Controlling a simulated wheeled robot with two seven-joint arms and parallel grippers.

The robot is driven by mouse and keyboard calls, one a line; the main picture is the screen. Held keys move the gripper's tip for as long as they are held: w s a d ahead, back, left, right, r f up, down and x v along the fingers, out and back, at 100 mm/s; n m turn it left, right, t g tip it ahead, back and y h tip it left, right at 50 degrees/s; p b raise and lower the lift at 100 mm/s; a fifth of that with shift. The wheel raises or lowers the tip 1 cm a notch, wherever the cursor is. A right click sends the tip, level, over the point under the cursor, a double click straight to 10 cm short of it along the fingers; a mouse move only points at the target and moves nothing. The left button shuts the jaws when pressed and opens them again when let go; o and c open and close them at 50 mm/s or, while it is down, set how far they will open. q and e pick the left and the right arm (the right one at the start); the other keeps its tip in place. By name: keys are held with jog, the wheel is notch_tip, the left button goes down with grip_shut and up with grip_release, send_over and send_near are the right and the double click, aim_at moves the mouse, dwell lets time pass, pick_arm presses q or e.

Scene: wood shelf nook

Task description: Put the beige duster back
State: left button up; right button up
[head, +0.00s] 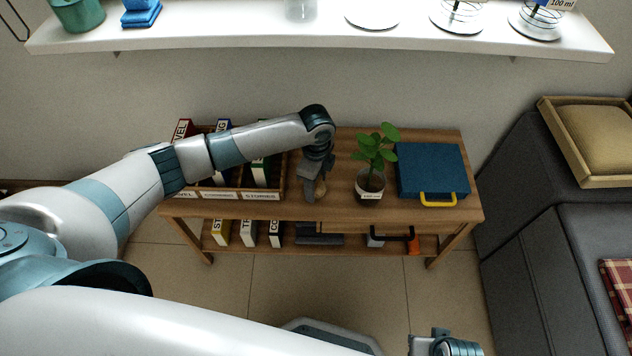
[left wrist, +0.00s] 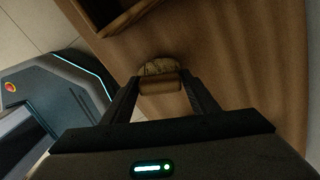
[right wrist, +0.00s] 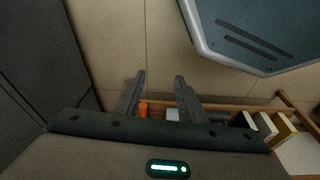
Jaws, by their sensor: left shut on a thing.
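The beige duster (head: 321,187) is held in my left gripper (head: 313,192), just above or on the top of the wooden shelf unit (head: 342,203); I cannot tell if it touches the wood. In the left wrist view the duster (left wrist: 161,68) shows as a rounded tan head with a brown block between the two fingers of my left gripper (left wrist: 162,84), which is shut on it. Most of the duster is hidden by the gripper in the head view. My right gripper (right wrist: 160,78) is open and empty over the floor, pointing toward the lower shelf.
A wooden divider box (head: 240,195) with several labelled binders stands left of the duster. A potted plant (head: 370,187) and a blue case (head: 432,168) stand right of it. Binders and an orange-ended item (head: 413,246) are on the lower shelf. A white wall shelf (head: 230,40) hangs above.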

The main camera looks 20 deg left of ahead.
pick_arm(q)
jog(key=shift+f, duration=0.15)
jog(key=o, duration=1)
pick_arm(e)
jog(key=shift+f, duration=0.1)
pick_arm(q)
jog(key=shift+r, duration=0.4)
notch_tip(320, 180, up, 10)
jog(key=shift+p, duration=0.5)
jog(key=shift+r, duration=0.8)
pick_arm(e)
jog(key=x, duration=0.3)
jog(key=shift+s+f, duration=0.1)
jog(key=shift+s+d, duration=0.1)
jog(key=shift+s, duration=0.2)
